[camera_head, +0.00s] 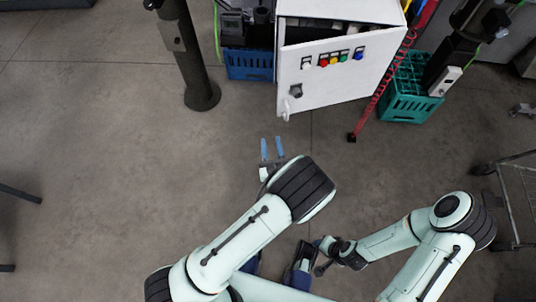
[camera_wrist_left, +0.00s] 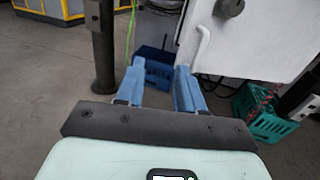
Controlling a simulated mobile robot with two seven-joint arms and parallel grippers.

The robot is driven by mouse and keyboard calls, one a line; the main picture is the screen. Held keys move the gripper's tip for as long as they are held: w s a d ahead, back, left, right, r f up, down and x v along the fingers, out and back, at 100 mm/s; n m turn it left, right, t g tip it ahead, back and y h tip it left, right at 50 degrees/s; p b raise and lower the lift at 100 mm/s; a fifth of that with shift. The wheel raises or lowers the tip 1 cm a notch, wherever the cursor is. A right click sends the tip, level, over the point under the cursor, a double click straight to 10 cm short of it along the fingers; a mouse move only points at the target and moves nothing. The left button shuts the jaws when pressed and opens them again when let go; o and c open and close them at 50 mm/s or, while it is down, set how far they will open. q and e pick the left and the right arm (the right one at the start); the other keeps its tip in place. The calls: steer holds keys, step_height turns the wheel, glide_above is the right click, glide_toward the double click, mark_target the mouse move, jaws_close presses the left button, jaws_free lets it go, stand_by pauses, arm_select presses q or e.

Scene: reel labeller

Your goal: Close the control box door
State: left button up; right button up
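The white control box (camera_head: 338,10) stands at the top of the head view. Its door (camera_head: 335,82) carries a row of coloured buttons, a dark knob (camera_head: 296,90) and a white handle (camera_head: 286,108). The door stands ajar, with a dark gap along its left and top edges. My left gripper (camera_head: 271,148) is open and empty, below and left of the handle, apart from it. In the left wrist view its blue fingers (camera_wrist_left: 158,85) are spread, and the handle (camera_wrist_left: 201,46) shows just beyond the right finger. My right gripper (camera_head: 324,258) is low in the head view, its fingers unclear.
A dark post (camera_head: 185,50) stands left of the box. A blue crate (camera_head: 248,64) sits beside the box, and a green crate (camera_head: 406,92) stands to its right near a red coiled cable (camera_head: 378,92). A wire cart (camera_head: 515,190) is at the right. The floor before the door is clear.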

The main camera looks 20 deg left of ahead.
arm_select(q)
steer(key=shift+s, duration=1.85)
arm_select(e)
steer(key=shift+r, duration=0.2)
arm_select(q)
steer(key=shift+p, duration=0.3)
arm_select(e)
steer(key=shift+r, duration=0.15)
